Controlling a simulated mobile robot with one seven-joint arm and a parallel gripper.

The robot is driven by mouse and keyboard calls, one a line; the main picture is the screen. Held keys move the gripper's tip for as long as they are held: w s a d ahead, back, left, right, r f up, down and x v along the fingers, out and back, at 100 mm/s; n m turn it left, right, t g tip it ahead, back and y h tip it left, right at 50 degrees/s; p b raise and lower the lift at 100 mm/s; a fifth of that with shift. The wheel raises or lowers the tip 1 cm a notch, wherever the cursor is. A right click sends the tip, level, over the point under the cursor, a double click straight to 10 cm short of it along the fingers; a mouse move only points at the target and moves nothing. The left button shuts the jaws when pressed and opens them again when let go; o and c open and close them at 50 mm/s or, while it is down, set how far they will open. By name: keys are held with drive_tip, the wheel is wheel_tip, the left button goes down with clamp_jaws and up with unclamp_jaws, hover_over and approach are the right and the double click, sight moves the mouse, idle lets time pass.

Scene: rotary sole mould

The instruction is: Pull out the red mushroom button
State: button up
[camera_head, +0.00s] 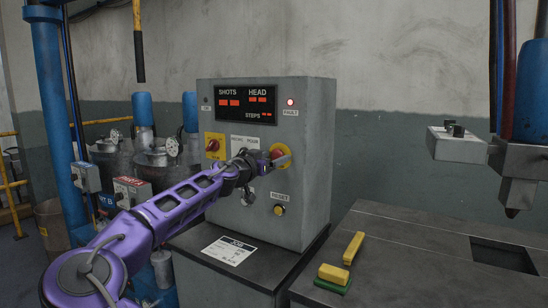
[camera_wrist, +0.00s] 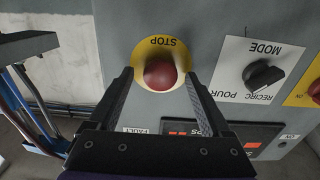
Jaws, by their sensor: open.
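The red mushroom button (camera_wrist: 160,74) sits on a yellow round plate marked STOP (camera_wrist: 158,47) on the front of the grey control cabinet. In the wrist view, which shows the panel upside down, my open gripper (camera_wrist: 158,82) has one finger on each side of the button, with gaps visible between fingers and button. Whether the fingertips touch the panel I cannot tell. In the head view my gripper (camera_head: 274,160) is at the button (camera_head: 278,154), which it partly covers.
The mode selector (camera_wrist: 264,76) is beside the button. On the cabinet (camera_head: 318,150) are a lit red fault lamp (camera_head: 291,102), a reset button (camera_head: 279,210) and another red knob on yellow (camera_head: 213,145). Yellow blocks (camera_head: 353,248) lie on the dark bench (camera_head: 420,245) at right.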

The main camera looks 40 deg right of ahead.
drive_tip(key=shift+w+d, duration=0.1)
drive_tip(key=shift+d, duration=0.05)
clamp_jaws()
idle(0.4)
